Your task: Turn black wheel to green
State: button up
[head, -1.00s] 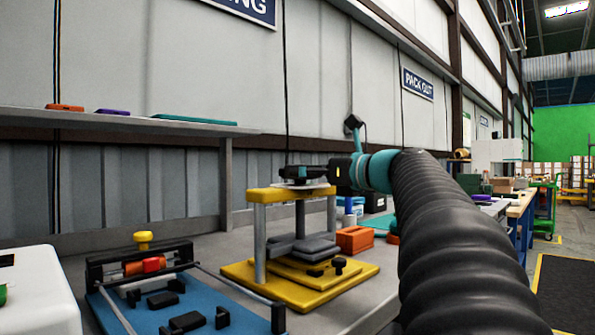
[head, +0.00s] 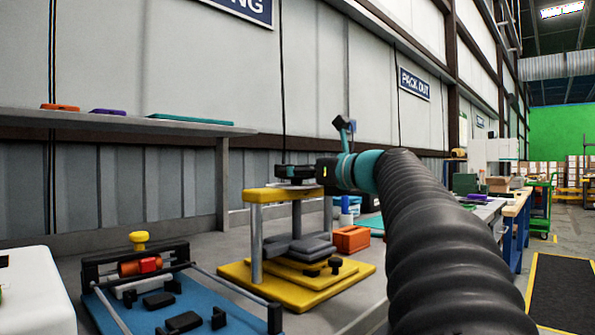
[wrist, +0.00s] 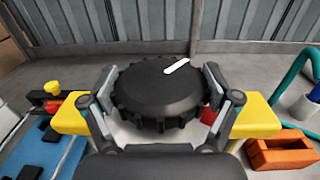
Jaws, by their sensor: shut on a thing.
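The black wheel (wrist: 158,94) lies flat on top of a yellow stand (head: 258,194), with ridges round its rim. A white pointer mark (wrist: 177,67) on its top points to the far right in the wrist view. My gripper (wrist: 160,96) is shut on the wheel, one finger on each side of the rim. A bit of red (wrist: 209,115) shows beside the right finger on the pale plate under the wheel. No green mark shows near the wheel; part of the plate is hidden behind the wheel and fingers.
A blue fixture (head: 178,300) with a yellow knob stands left of the yellow stand. An orange bin (head: 351,239) stands to its right. A grey shelf (head: 120,126) runs along the wall behind.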

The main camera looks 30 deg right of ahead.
jog(key=shift+a, duration=0.1)
jog(key=m+h+p, duration=0.1)
jog(key=h, duration=0.1)
jog(key=m+t+h+p, duration=0.1)
jog(key=m+h, duration=0.1)
jog(key=h, duration=0.1)
jog(key=shift+r, duration=0.2)
jog(key=shift+m+h+p, duration=1.15)
jog(key=shift+m+h, duration=0.05)
jog(key=shift+h, duration=0.5)
jog(key=shift+f+h, duration=0.15)
jog(key=shift+h, duration=0.15)
jog(key=o, duration=0.9)
jog(key=s, duration=0.7)
jog(key=shift+s+a, duration=0.15)
jog(key=shift+a, duration=0.25)
